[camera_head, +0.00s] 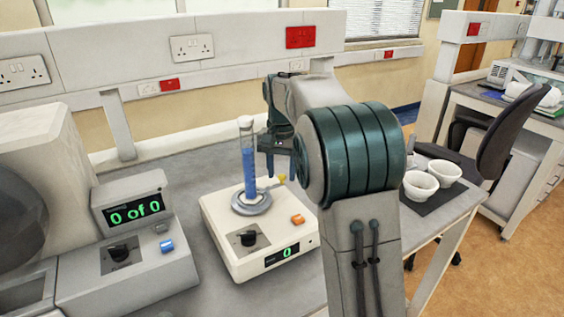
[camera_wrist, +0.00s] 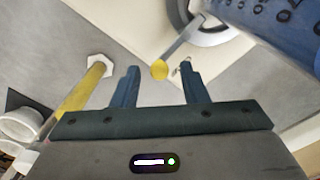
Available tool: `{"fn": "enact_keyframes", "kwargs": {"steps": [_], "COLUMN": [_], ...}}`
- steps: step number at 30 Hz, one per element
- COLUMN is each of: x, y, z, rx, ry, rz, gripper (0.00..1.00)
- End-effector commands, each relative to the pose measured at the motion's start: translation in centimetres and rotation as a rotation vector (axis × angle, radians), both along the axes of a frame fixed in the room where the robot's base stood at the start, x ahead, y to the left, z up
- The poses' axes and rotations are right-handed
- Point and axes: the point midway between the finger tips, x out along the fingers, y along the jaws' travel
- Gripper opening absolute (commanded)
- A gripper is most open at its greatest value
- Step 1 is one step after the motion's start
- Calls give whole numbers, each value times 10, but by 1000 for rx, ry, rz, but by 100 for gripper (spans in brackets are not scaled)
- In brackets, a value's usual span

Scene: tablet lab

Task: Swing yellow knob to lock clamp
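The yellow knob (camera_head: 282,178) sits at the end of a thin lever on the right side of the grey clamp (camera_head: 252,206), on top of the white device (camera_head: 270,241). A tall tube of blue liquid (camera_head: 249,170) stands upright in the clamp. My gripper (camera_head: 270,163) points down just right of the tube, near the knob. In the wrist view my gripper (camera_wrist: 158,76) is open and empty. The clamp (camera_wrist: 207,25) shows partly behind the blue tube (camera_wrist: 275,18).
A grey machine (camera_head: 130,250) reading "0 of 0" stands on the left. White bowls (camera_head: 420,185) sit on a dark mat at right. A yellow cylinder with a white hexagonal base (camera_wrist: 85,90) stands left of my fingers in the wrist view. The back bench (camera_head: 180,165) is clear.

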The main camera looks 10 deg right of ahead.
Motion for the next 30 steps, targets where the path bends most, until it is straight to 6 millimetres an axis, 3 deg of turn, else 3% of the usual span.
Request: {"fn": "enact_keyframes", "kwargs": {"steps": [5, 18, 24, 30], "x": [1, 0, 0, 0], "y": [0, 0, 0, 0], "z": [20, 115, 134, 138], "rx": [0, 0, 0, 0], "ry": [-4, -2, -2, -1], "rz": [0, 1, 0, 0], "gripper": [40, 40, 40, 40]}}
